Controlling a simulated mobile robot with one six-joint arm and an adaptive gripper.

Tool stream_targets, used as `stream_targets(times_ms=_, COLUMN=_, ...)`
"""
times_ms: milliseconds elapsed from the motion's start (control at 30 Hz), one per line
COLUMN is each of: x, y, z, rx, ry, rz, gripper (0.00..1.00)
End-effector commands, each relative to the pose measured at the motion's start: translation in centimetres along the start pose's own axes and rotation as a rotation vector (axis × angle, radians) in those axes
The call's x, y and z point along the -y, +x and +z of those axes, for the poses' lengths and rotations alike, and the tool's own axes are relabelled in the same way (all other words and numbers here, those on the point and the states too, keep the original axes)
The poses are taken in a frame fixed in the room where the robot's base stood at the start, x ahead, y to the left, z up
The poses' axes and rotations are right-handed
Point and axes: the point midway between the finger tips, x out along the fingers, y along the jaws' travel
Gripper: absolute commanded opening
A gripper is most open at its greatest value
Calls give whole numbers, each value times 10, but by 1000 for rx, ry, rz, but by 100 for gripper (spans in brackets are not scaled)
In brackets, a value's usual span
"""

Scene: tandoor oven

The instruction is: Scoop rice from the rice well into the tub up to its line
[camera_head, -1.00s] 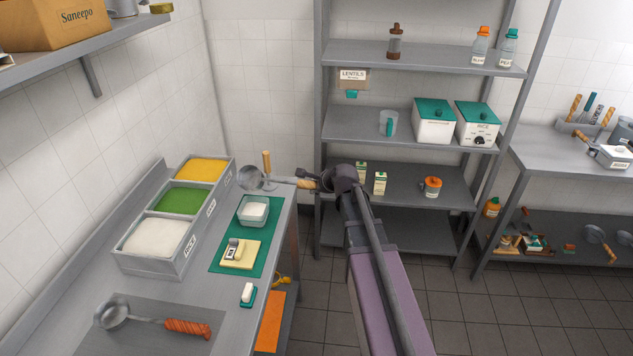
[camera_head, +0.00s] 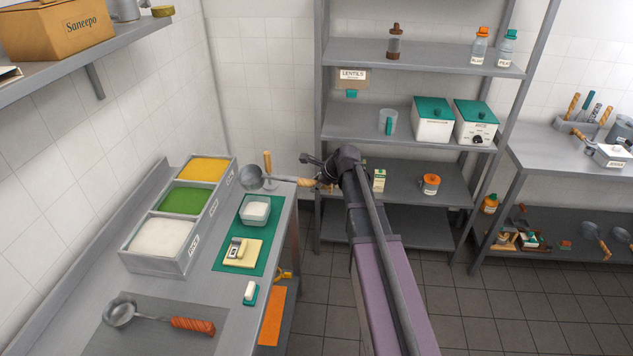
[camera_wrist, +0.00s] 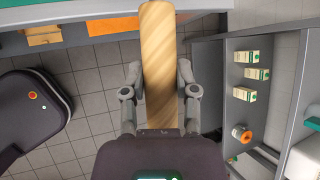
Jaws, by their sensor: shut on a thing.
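My gripper (camera_head: 325,180) is shut on the wooden handle (camera_wrist: 158,60) of a metal ladle. The ladle's bowl (camera_head: 251,178) is over the far end of the counter, beyond the tub; its contents cannot be made out. The clear tub (camera_head: 255,222) stands on a green mat and has white rice in it. Its line is too small to make out. The rice well (camera_head: 158,240), labelled RICE, is the nearest of three wells at the left and holds white rice. In the wrist view the ladle's bowl is out of frame.
Green (camera_head: 182,201) and yellow (camera_head: 204,169) wells lie behind the rice. A yellow board with a small device (camera_head: 240,252) and a white block (camera_head: 249,290) are near the tub. An orange-handled ladle (camera_head: 160,319) lies in front. A shelf rack (camera_head: 420,130) stands behind my arm.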

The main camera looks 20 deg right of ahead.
Motion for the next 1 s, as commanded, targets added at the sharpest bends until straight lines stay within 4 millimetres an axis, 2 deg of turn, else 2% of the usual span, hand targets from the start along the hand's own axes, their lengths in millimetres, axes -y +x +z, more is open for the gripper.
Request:
stream_targets(times_ms=33, x=5, y=-3, z=3, rx=1, ry=20, rz=32, gripper=0)
stream_targets(times_ms=300, x=4, y=-7, z=5, rx=0, ry=107, rz=165, gripper=0)
stream_targets(times_ms=667, x=2, y=-7, z=5, rx=1, ry=114, rz=177, gripper=0)
stream_targets(times_ms=1000, x=9, y=-22, z=15, rx=1, ry=173, rz=267, gripper=0)
